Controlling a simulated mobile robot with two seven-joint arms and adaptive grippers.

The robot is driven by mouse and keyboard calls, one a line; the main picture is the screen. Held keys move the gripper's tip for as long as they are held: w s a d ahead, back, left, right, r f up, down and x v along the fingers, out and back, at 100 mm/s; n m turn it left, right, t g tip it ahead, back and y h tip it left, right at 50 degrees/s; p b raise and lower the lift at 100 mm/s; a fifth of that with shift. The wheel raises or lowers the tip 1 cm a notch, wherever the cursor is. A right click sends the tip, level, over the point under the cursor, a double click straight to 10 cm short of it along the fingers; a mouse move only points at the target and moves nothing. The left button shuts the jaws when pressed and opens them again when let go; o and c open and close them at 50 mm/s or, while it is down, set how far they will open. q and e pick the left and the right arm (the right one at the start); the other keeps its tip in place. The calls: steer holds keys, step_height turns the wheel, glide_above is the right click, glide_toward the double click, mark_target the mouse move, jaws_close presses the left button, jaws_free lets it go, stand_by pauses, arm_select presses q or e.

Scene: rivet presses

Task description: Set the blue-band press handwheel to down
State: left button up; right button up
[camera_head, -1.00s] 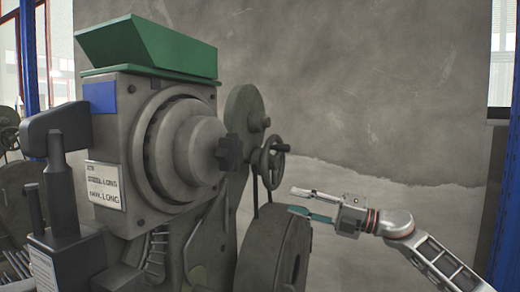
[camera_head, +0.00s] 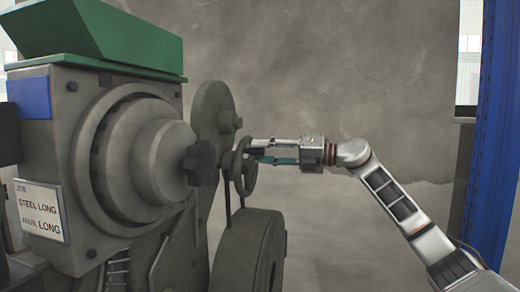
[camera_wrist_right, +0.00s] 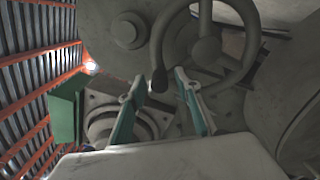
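The blue-band press (camera_head: 215,105) fills the left side of the head view, with a blue patch (camera_head: 30,95) on its housing. Its grey handwheel (camera_head: 238,178) is on the right side; it also shows in the right wrist view (camera_wrist_right: 258,40). The wheel's dark handle (camera_head: 257,152) points right. My right gripper (camera_head: 262,151) is at the handle, one finger above and one below it. In the right wrist view the fingers (camera_wrist_right: 158,84) are apart with the handle's round end (camera_wrist_right: 159,79) between them, with gaps at its sides. My left gripper is not in view.
A dark star knob (camera_head: 199,163) sticks out left of the handwheel. A large round drum (camera_head: 245,255) stands below it. A green hopper (camera_head: 95,35) tops the press. A blue post (camera_head: 493,140) stands at the right. A grey wall (camera_head: 350,70) is behind.

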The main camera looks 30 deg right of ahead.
steer(key=shift+w+a, duration=0.35)
jaws_close()
